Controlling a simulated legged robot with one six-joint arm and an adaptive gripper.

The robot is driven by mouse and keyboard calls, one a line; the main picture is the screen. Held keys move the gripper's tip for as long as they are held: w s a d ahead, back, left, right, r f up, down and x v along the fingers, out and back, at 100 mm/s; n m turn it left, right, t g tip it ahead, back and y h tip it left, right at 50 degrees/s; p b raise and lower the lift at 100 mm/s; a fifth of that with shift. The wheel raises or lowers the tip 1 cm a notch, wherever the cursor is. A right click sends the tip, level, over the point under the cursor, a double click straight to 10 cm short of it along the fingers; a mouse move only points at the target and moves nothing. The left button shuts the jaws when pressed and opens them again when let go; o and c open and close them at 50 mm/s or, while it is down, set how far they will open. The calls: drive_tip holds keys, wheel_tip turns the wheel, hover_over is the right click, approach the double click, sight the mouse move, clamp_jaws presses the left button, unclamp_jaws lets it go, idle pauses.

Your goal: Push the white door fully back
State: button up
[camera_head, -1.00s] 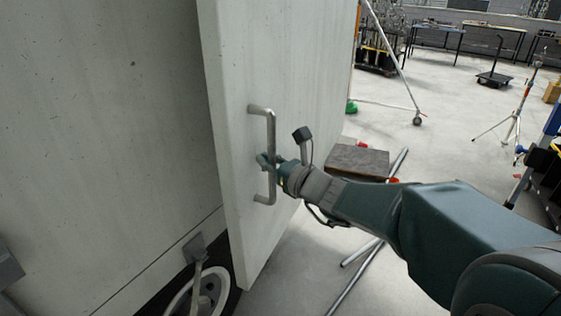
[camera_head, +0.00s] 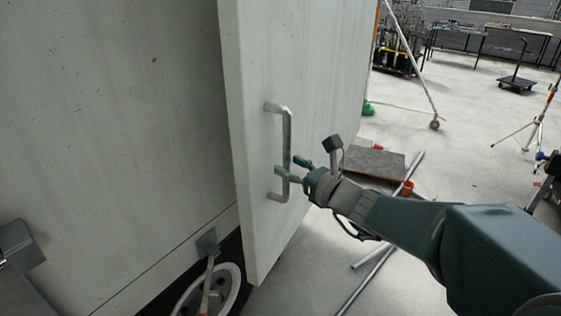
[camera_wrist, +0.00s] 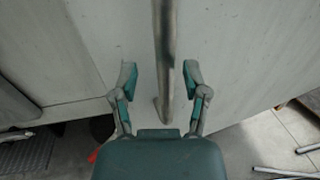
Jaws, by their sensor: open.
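The white door (camera_head: 300,60) stands swung open, its edge toward me, beside the truck's pale side wall (camera_head: 110,110). A metal bar handle (camera_head: 287,130) is fixed upright on the door's face. My gripper (camera_head: 290,168) is at the lower half of the handle. In the wrist view my gripper (camera_wrist: 160,80) is open, with one finger on each side of the handle (camera_wrist: 165,50). Neither finger visibly closes on the bar. The door surface (camera_wrist: 230,50) fills much of the wrist view behind the handle.
A truck wheel (camera_head: 212,292) sits below the wall at the lower left. A dark board (camera_head: 372,162) and metal poles (camera_head: 375,265) lie on the floor behind my arm. A tripod (camera_head: 535,130) stands at the right. Open concrete floor (camera_head: 460,110) lies beyond.

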drive_tip(key=v, duration=0.8)
drive_tip(key=shift+s, duration=0.35)
drive_tip(key=shift+a, duration=0.1)
